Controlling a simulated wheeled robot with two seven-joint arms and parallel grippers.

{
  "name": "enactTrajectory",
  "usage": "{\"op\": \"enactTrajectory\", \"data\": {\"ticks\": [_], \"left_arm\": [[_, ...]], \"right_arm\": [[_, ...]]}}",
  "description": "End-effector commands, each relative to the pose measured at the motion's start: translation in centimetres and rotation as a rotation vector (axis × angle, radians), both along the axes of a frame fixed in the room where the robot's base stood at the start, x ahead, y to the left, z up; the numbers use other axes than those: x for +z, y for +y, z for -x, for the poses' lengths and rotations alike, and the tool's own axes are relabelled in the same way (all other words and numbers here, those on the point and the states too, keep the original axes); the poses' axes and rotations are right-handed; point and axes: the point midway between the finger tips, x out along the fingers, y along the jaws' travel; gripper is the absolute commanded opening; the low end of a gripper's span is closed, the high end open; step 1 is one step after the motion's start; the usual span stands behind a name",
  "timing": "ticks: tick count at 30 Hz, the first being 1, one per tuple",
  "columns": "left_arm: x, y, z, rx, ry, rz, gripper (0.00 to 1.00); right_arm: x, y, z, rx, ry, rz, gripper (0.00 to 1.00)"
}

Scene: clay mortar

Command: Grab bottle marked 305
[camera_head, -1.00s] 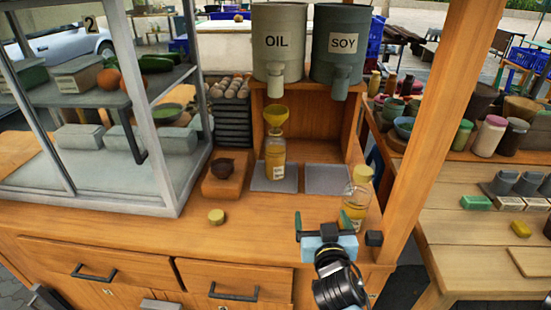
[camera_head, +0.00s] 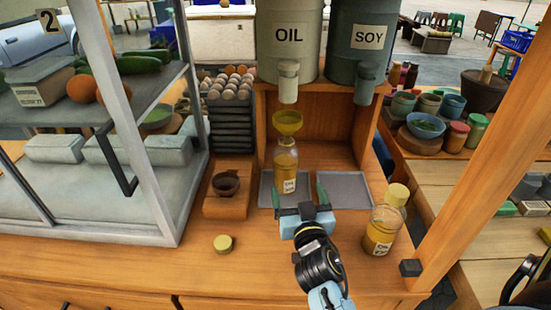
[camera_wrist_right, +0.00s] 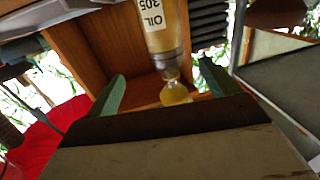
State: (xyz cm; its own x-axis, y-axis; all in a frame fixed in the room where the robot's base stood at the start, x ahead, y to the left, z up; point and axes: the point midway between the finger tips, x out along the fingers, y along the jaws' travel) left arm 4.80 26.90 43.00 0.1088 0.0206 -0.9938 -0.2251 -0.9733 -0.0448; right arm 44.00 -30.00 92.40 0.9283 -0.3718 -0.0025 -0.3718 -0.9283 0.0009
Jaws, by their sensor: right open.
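The oil bottle marked 305 (camera_head: 287,178) stands upright on a grey mat, with a yellow funnel (camera_head: 287,122) in its neck. The right wrist view shows this bottle (camera_wrist_right: 164,28) upside down, its label reading "OIL 305", with the funnel (camera_wrist_right: 175,92) below. My right gripper (camera_head: 298,192) is open and empty in front of the bottle; its green fingers (camera_wrist_right: 162,78) also show in the wrist view. I cannot tell exactly how far the bottle is from the fingers. My left gripper is not in view.
A second, yellow-capped oil bottle (camera_head: 382,232) stands to the right of my gripper. A loose yellow cap (camera_head: 223,244) lies on the counter. A wooden block (camera_head: 227,203) with a small dark bowl is left, beside the glass case.

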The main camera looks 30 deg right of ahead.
Motion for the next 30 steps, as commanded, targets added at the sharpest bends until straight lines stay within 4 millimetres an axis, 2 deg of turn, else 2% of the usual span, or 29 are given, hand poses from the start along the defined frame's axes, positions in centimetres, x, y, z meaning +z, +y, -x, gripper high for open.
{"op": "enactTrajectory", "data": {"ticks": [5,13,22,30], "left_arm": [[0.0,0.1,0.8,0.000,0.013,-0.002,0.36],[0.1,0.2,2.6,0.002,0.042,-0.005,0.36],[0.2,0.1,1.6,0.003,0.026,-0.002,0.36],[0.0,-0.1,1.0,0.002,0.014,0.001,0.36]], "right_arm": [[0.1,-0.4,-1.1,0.002,-0.001,0.003,0.87],[0.1,-2.3,-5.9,0.000,-0.001,0.003,0.87],[0.0,-3.1,-8.3,0.000,0.000,0.002,0.87],[-0.1,-4.1,-12.0,0.000,0.000,0.002,0.87]]}}
